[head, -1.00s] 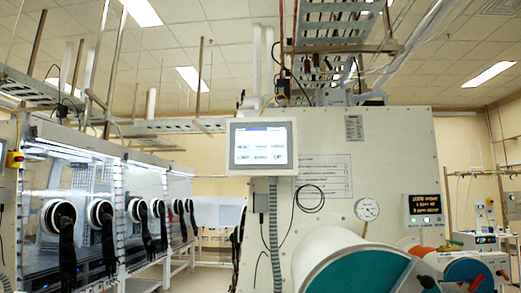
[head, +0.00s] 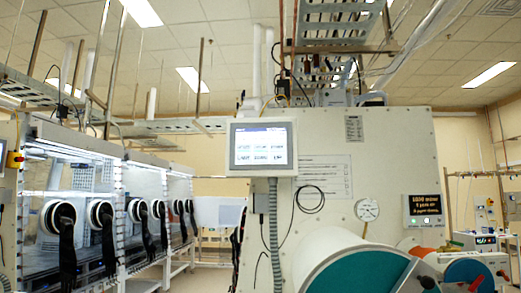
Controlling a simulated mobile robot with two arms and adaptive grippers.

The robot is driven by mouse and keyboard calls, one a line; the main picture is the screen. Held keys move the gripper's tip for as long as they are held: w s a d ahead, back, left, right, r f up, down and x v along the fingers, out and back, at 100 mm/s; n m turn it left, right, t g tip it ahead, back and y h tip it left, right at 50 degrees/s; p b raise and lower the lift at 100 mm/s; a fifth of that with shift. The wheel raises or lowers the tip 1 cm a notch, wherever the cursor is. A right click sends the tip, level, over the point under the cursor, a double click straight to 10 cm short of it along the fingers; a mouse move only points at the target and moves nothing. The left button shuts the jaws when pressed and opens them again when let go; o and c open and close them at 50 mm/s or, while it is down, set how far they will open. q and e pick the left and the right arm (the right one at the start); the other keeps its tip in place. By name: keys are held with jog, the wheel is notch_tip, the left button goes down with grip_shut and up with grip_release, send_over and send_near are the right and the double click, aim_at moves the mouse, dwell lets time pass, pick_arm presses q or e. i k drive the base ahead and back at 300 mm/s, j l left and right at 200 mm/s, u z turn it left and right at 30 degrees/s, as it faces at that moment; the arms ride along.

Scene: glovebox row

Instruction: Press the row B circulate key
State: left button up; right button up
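A touch panel (head: 262,147) in a light grey frame hangs near the middle of the head view, in front of a large pale cabinet. Its lit screen has a dark blue bar at the top and two rows of small dark labels. The labels are too small to read, so I cannot tell which key is the row B circulate key. Neither of my grippers shows in the head view.
A row of gloveboxes (head: 95,205) with black gloves stands at the left. A white cylinder with a teal end (head: 365,272) juts out at the lower right of the pale cabinet (head: 400,150).

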aim_at(258, 148)
jog(key=i+j+z, duration=0.35)
jog(key=i, duration=0.15)
jog(key=i+j+z, duration=0.35)
jog(key=i, duration=0.15)
jog(key=i+j+z, duration=0.35)
jog(key=i+j, duration=0.05)
jog(key=j, duration=0.05)
